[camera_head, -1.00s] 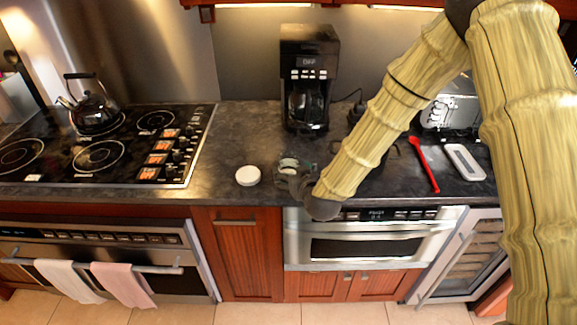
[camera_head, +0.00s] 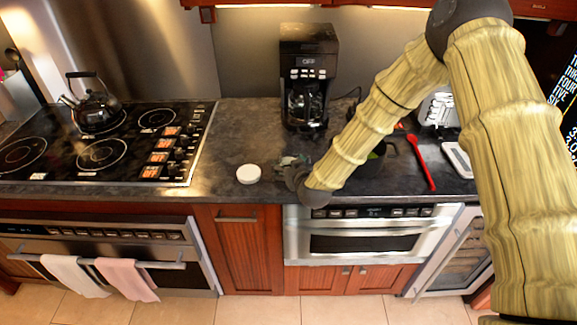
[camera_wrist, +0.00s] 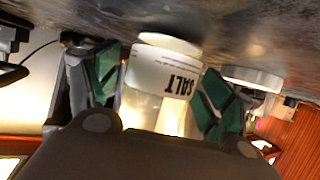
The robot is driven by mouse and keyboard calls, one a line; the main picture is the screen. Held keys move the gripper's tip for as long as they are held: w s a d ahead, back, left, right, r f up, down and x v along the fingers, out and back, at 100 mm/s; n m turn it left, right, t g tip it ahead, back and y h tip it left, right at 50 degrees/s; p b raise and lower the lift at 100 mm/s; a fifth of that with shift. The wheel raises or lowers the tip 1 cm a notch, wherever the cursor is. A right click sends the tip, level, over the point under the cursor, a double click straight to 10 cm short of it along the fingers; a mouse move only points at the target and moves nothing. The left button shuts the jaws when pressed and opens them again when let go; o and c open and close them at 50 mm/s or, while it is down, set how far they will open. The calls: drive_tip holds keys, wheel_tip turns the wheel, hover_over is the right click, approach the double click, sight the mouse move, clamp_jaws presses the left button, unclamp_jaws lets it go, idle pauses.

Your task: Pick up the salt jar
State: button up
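The salt jar (camera_wrist: 160,75) is a clear, pale jar with a white label reading SALT, which appears upside down in the wrist view. It sits between the two green-padded fingers of my gripper (camera_wrist: 157,92), with a pad against each side. In the head view my gripper (camera_head: 292,173) is at the counter's front part, and the jar (camera_head: 288,160) is mostly hidden by it. I cannot tell whether the jar's base touches the counter.
A round white lid-like disc (camera_head: 248,174) lies on the dark counter (camera_head: 232,135) left of my gripper. A black coffee maker (camera_head: 308,80) stands behind. A red spoon (camera_head: 421,163) and a dark pot (camera_head: 378,160) are to the right. The stove (camera_head: 100,150) is at left.

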sight(286, 154)
drive_tip(key=c, duration=1)
drive_tip(key=shift+r, duration=0.2)
drive_tip(key=shift+r+b, duration=1.15)
drive_tip(key=shift+r, duration=0.45)
drive_tip(key=s+d+r+b, duration=0.1)
drive_tip(key=s+d+b, duration=0.1)
drive_tip(key=s, duration=0.5)
drive_tip(key=s+d+b, duration=0.2)
drive_tip(key=s+b, duration=0.1)
drive_tip(key=s, duration=0.4)
drive_tip(key=shift+w+d+r+m+h+p, duration=1.1)
drive_tip(key=shift+w+d+r+p, duration=0.55)
drive_tip(key=shift+w+p, duration=0.95)
drive_tip(key=shift+w+d+r+m+h+p, duration=1.2)
drive_tip(key=shift+w+d+p, duration=0.75)
drive_tip(key=shift+w, duration=1.1)
drive_tip(key=shift+w+d+r+m+h+p, duration=1.05)
drive_tip(key=shift+w+d+r+p, duration=0.65)
drive_tip(key=shift+w+p, duration=0.95)
